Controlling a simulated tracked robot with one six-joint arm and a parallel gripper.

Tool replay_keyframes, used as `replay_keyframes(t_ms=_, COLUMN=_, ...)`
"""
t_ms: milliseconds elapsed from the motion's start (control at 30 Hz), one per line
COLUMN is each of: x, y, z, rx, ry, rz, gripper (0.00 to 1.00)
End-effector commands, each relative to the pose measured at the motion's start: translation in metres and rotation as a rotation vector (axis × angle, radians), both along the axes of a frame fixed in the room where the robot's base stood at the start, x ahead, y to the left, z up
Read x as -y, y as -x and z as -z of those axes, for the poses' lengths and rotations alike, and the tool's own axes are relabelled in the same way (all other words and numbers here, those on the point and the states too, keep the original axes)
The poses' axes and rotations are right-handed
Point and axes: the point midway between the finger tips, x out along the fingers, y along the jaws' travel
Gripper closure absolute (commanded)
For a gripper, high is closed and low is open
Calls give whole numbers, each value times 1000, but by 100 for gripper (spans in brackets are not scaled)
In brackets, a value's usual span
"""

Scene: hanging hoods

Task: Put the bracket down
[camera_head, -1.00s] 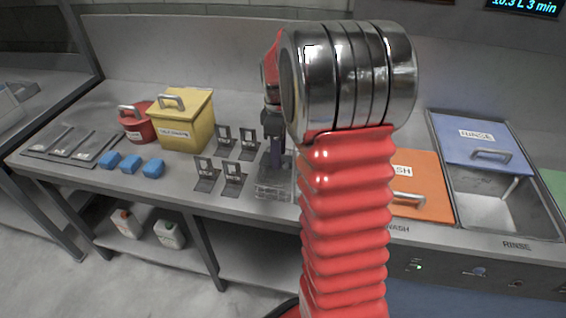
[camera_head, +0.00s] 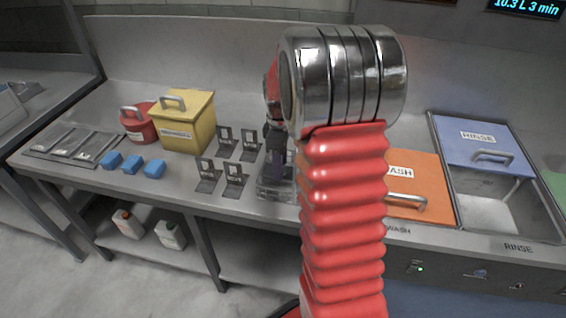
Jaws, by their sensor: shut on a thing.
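My gripper (camera_head: 277,165) is at the middle of the bench, left of my red arm, pointing down over a clear, low holder (camera_head: 268,194). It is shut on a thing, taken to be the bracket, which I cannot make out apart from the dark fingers. I cannot tell whether it touches the holder. My arm hides the area to the right of the gripper.
A yellow lidded box (camera_head: 184,122), a red pot (camera_head: 138,124), blue blocks (camera_head: 132,164) and a grey tray (camera_head: 70,145) stand at left. An orange WASH lid (camera_head: 418,180) and a blue RINSE lid (camera_head: 484,142) over an open basin are at right.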

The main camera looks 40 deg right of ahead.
Motion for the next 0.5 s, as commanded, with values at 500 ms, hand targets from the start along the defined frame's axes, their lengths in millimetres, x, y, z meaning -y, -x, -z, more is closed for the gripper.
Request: replay_keyframes(t_ms=500, x=0, y=0, z=10, rx=0, ry=0, rz=1, gripper=90)
